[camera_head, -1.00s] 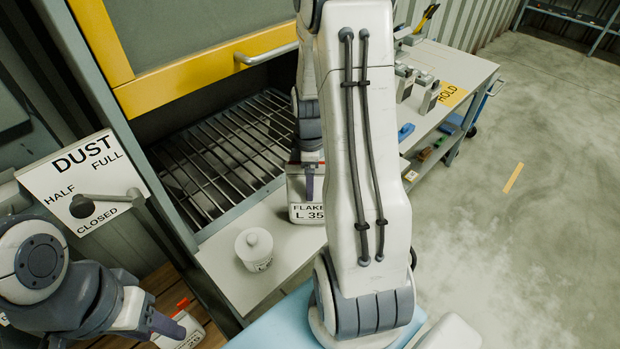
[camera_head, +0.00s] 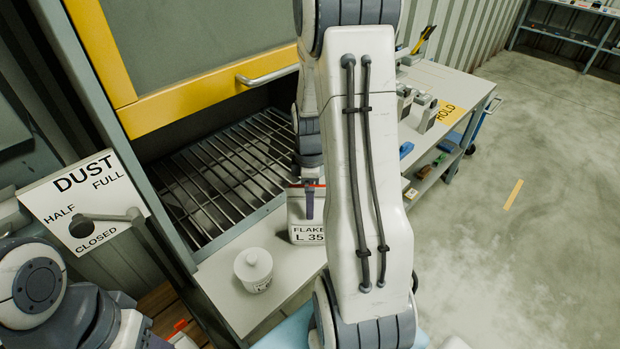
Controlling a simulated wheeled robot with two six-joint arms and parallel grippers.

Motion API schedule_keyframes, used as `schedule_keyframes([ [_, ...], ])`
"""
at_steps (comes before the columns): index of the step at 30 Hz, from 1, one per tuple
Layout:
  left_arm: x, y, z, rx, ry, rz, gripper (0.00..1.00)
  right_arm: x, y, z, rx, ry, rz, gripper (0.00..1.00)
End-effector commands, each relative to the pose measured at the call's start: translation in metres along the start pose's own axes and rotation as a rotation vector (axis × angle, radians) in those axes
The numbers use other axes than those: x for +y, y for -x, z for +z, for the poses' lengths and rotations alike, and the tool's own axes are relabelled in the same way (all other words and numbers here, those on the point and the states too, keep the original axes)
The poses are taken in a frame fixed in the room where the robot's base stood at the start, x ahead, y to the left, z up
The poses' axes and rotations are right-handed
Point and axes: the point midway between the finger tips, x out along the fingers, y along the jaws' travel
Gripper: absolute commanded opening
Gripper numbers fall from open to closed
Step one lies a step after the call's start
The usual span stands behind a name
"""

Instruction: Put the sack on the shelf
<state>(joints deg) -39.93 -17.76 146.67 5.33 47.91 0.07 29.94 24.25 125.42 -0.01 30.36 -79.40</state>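A white sack (camera_head: 305,225) with a red top edge and a label reading FLAKE L 35 is upright at the pale ledge in front of the grate. My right gripper (camera_head: 309,205) is at its top, with a dark finger over the sack's front. The other finger is hidden, so its grip is unclear. My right arm hides the sack's right side. My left gripper (camera_head: 155,341) is at the bottom left, mostly cut off by the frame edge. Beside it is a white container with a red top (camera_head: 183,338), also cut off. I cannot tell which surface is the shelf.
The slatted grate (camera_head: 220,170) lies behind, under a yellow-framed hood (camera_head: 190,100). A DUST sign with a lever (camera_head: 85,205) is at left.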

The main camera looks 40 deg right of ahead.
Motion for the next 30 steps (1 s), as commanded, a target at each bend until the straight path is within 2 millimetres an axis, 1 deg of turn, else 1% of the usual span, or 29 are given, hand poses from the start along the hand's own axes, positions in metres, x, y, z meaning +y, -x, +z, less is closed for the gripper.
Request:
schedule_keyframes([
  [1, 0.000, -0.003, 0.000, 0.000, 0.000, 0.000, 0.50, 0.001, 0.010, 0.000, 0.002, 0.000, 0.008, 1.00],
  [6, -0.001, -0.008, 0.001, 0.000, 0.001, 0.000, 0.50, 0.002, 0.049, 0.000, 0.002, 0.000, 0.010, 1.00],
  [9, -0.001, -0.010, 0.001, 0.000, 0.002, 0.000, 0.50, 0.001, 0.068, 0.000, 0.001, 0.000, 0.007, 1.00],
  [12, -0.001, -0.011, 0.001, 0.000, 0.002, 0.000, 0.50, 0.001, 0.084, 0.000, 0.001, 0.000, 0.005, 1.00],
  [16, -0.001, -0.012, 0.001, 0.000, 0.002, 0.000, 0.50, 0.001, 0.096, 0.000, 0.001, 0.000, 0.003, 1.00],
  [23, -0.001, -0.012, 0.001, 0.000, 0.002, 0.000, 0.50, -0.001, 0.101, -0.001, 0.000, 0.000, 0.001, 1.00],
  [26, -0.001, -0.012, 0.001, 0.000, 0.002, 0.000, 0.50, -0.009, 0.103, -0.016, 0.004, -0.001, 0.003, 1.00],
  [29, -0.001, -0.012, 0.001, 0.000, 0.002, 0.000, 0.50, -0.034, 0.107, -0.051, 0.013, -0.011, 0.006, 1.00],
  [30, -0.001, -0.012, 0.001, 0.000, 0.002, 0.000, 0.50, -0.050, 0.109, -0.068, 0.018, -0.019, 0.006, 1.00],
])
